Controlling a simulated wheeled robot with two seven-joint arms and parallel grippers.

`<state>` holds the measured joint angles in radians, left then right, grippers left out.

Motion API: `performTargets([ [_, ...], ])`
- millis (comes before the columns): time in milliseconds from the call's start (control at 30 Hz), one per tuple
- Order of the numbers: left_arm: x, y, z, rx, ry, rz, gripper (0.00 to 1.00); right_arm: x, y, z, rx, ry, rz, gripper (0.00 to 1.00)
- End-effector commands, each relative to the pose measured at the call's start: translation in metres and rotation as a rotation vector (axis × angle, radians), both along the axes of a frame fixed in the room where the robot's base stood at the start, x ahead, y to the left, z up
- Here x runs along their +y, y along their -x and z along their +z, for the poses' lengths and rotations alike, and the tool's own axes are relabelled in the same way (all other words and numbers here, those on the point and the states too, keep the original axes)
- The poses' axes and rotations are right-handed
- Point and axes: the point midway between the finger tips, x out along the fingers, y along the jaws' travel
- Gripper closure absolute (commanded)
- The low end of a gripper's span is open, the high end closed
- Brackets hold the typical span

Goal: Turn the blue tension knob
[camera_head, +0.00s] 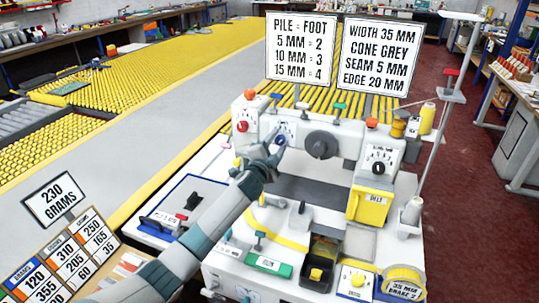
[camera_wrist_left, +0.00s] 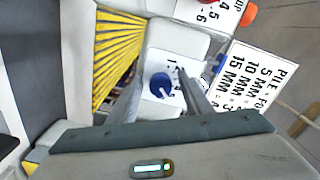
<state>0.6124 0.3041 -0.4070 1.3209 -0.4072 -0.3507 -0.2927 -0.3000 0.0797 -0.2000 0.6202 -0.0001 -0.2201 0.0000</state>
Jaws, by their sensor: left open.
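The blue tension knob (camera_head: 281,141) sits on a white dial plate on the front of the white machine. In the left wrist view the blue knob (camera_wrist_left: 160,86) shows whole, with a pale pointer line and printed numbers to its right. My left gripper (camera_head: 273,145) reaches up to the dial from the lower left. In the left wrist view my left gripper (camera_wrist_left: 162,82) is open, with one finger on each side of the knob and a visible gap to it. I cannot tell how far the fingertips are from the plate. My right gripper is not in view.
A red knob (camera_head: 242,126) is left of the blue one and a large dark knob (camera_head: 320,144) is right of it. A black knob (camera_head: 378,168) sits above a yellow box (camera_head: 369,205). Two signs (camera_head: 300,48) stand above. Small tools and trays fill the table below.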

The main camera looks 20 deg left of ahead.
Motion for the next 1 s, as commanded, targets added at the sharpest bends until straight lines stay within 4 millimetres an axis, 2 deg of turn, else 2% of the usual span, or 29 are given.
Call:
performTargets([
  [167, 0.001, 0.008, -0.001, -0.001, -0.001, 0.0, 0.55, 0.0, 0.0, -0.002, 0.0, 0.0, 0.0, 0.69],
  [367, 0.001, 0.028, -0.002, 0.001, 0.0, -0.001, 0.55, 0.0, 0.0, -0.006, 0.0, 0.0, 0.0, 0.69],
  [1000, 0.004, 0.128, -0.004, 0.0, -0.001, -0.001, 0.55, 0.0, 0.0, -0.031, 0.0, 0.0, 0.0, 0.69],
])
